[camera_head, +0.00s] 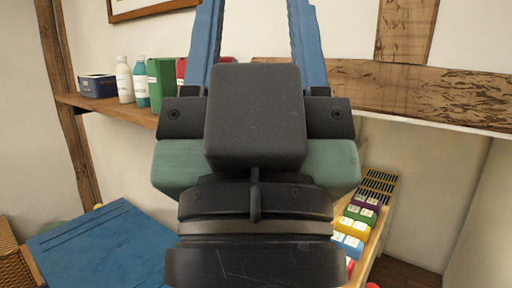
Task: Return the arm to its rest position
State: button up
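My gripper (254,12) fills the middle of the head view, close to the camera and pointing up. No object shows between the visible parts of the fingers. The dark wrist and gripper body hide the middle of the room behind them.
A wooden shelf (105,106) behind holds a dark blue box (98,87), a white bottle (124,80), a teal bottle (141,84) and a green item (161,82). A blue surface (95,250) lies lower left. Coloured blocks (356,227) sit in a wooden tray lower right.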

notch_tip(320, 180, up, 23)
jog(key=p, duration=2.1)
jog(key=shift+r, duration=0.15)
jog(key=shift+c, duration=0.2)
